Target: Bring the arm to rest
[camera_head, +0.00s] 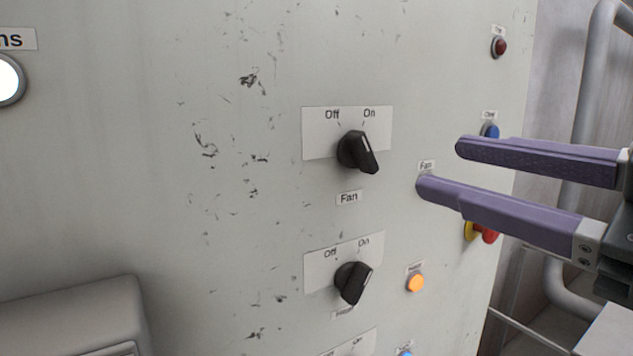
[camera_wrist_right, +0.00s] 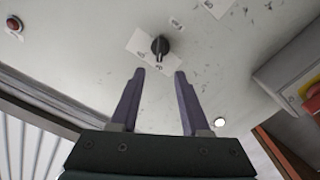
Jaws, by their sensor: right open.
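My right gripper (camera_head: 439,167) is open and empty, in front of the grey panel at the right of the head view. Its two purple fingers point left, apart from the black Fan knob (camera_head: 358,152). The Fan knob sits on a white plate marked Off and On; I cannot tell its setting surely. In the right wrist view, the open fingers (camera_wrist_right: 159,74) have a black knob (camera_wrist_right: 160,46) just beyond their tips, with nothing between them. My left gripper is not in view.
A second black knob (camera_head: 353,283) sits below, its handle slanting up toward On. An orange lamp (camera_head: 416,283), a red lamp (camera_head: 499,47) and a red-and-yellow button (camera_head: 489,235), partly hidden by my fingers, line the right side. A grey box (camera_head: 70,315) juts out lower left. Pipes (camera_head: 590,100) stand at right.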

